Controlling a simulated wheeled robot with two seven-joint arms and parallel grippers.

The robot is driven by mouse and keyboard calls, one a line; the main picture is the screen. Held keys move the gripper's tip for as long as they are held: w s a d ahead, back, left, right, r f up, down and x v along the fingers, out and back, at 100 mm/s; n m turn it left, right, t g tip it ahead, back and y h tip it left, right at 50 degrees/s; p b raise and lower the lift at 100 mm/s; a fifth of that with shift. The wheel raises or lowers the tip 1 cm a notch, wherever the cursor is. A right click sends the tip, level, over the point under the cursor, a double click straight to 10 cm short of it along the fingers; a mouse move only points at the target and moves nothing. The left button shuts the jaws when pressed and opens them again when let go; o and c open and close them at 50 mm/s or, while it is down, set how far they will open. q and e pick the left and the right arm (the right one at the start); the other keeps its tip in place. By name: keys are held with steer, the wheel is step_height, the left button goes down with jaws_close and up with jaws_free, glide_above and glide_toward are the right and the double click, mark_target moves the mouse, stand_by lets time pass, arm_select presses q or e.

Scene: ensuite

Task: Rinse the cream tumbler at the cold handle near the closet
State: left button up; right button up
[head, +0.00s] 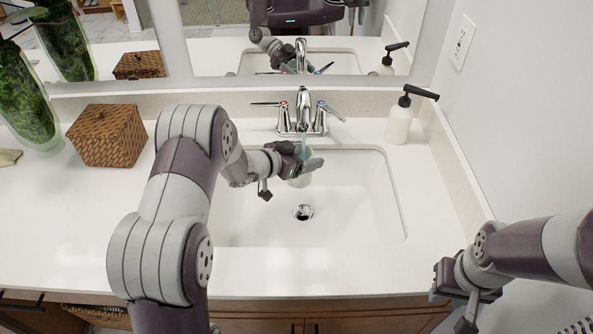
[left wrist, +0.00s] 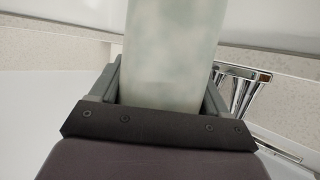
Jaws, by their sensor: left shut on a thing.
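The pale, cream-greenish tumbler (left wrist: 172,55) is between the fingers of my left gripper (head: 308,164), which is shut on it. In the head view the tumbler (head: 299,181) is mostly hidden by the gripper, over the back of the sink. It is below the chrome faucet (head: 303,108), and a thin bluish stream (head: 304,147) runs from the spout down to it. The faucet has a left handle (head: 266,104) with a reddish mark and a right handle (head: 331,111) with a blue mark. My right gripper (head: 455,297) is at the lower right, away from the faucet; its opening is unclear.
The white sink (head: 350,215) has a drain (head: 303,212) in the middle. A soap dispenser (head: 399,118) stands right of the faucet. A wicker box (head: 106,136) and a green glass vase (head: 27,110) stand at left. A mirror and right wall bound the counter.

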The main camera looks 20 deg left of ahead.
arm_select(q)
steer(key=shift+d, duration=0.3)
steer(key=shift+a+r, duration=0.1)
steer(key=shift+a+p, duration=0.35)
steer(key=shift+a, duration=0.2)
steer(key=s+d+p, duration=0.1)
steer(key=s, duration=0.7)
steer(key=shift+p, duration=0.35)
stand_by(1.1)
